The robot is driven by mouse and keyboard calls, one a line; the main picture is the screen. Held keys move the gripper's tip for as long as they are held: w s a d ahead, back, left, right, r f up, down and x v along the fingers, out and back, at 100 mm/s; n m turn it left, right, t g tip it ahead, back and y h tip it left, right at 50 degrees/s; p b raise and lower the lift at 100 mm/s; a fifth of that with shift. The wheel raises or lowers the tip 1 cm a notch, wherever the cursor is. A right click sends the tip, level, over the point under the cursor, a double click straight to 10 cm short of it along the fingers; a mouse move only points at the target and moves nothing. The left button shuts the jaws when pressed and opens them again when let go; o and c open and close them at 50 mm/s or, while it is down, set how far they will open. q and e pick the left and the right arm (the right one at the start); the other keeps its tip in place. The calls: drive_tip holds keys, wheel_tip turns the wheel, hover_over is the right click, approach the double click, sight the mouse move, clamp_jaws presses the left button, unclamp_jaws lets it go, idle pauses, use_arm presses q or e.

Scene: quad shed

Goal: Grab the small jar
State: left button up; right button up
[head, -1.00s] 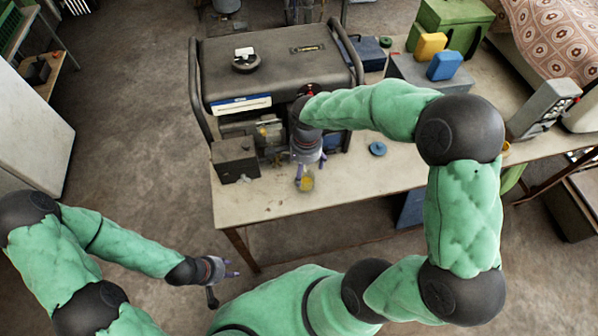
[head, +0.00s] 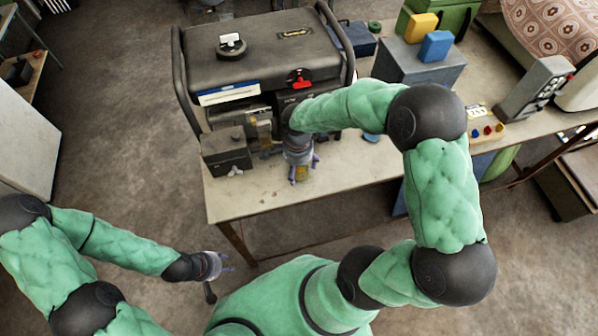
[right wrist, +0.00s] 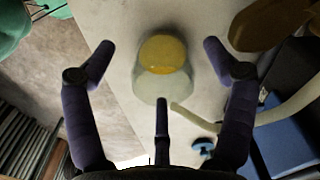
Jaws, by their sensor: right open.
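The small jar (head: 301,174) is clear with yellow contents or a yellow top, and stands near the front edge of the workbench (head: 262,207). It also shows in the right wrist view (right wrist: 160,84), between the spread fingers. My right gripper (head: 304,169) is open and close over the jar, partly hiding it in the head view. Its fingers also show in the right wrist view (right wrist: 158,52), apart on both sides of the jar, with no clear contact. My left gripper (head: 229,262) is open and empty, low in front of the bench.
A large black generator (head: 262,60) stands behind the jar, with a dark box (head: 226,152) at its left front. A grey block (head: 418,68) carries yellow and blue items. Bare bench top lies left of the jar.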

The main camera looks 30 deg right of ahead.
wheel_tip(320, 180, down, 2)
drive_tip(key=shift+f, duration=0.1)
drive_tip(key=c, duration=1.4)
